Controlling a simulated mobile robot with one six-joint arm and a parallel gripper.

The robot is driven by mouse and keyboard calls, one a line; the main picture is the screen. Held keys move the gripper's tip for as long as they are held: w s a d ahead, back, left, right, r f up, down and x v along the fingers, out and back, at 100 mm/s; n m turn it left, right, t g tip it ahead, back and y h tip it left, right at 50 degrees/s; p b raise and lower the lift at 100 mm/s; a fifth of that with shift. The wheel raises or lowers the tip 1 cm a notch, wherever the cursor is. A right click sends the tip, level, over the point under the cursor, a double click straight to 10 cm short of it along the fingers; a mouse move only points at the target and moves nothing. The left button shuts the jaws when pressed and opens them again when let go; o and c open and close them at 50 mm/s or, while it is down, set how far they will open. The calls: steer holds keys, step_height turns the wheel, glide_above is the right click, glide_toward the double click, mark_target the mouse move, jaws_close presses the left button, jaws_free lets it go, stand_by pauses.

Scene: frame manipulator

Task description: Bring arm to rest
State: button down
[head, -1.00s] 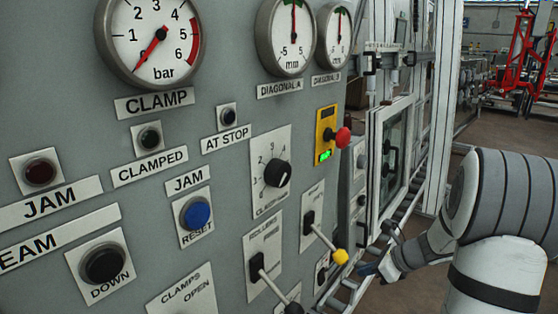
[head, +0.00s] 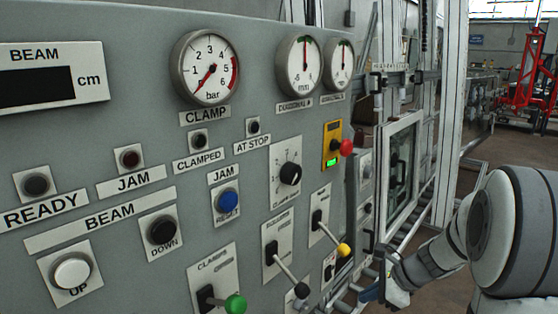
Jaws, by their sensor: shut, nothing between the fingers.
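My arm shows at the lower right of the head view, with grey and white links. My gripper (head: 374,292) is at its end, low in the picture, beside the right end of the grey control panel (head: 130,120). It is shut and empty, as far as its small dark tip shows. It appears just right of the lever with the yellow knob (head: 343,249); I cannot tell the gap in depth, and no contact is visible.
The panel carries a clamp gauge (head: 206,68), a blue reset button (head: 228,201), a selector knob (head: 290,173), a red button on a yellow plate (head: 346,147) and a green-knobbed lever (head: 235,304). A framed window (head: 400,165) stands behind. A red machine (head: 530,75) stands far right.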

steer(key=s+a+r+n+h+p, duration=0.3)
steer(key=s+r+n+p, duration=0.1)
steer(key=s+r+n, duration=0.3)
steer(key=s+a+r+n+g+h+p, duration=0.1)
steer(key=s+a+r+n+h+p, duration=0.2)
steer(key=s+r+n, duration=0.4)
steer(key=s+n, duration=0.4)
steer(key=n, duration=0.2)
steer(key=shift+s+a+r+n+p, duration=0.2)
steer(key=shift+s+r+n+p, duration=0.15)
steer(key=shift+s+n+p, duration=0.05)
steer(key=shift+a, duration=0.1)
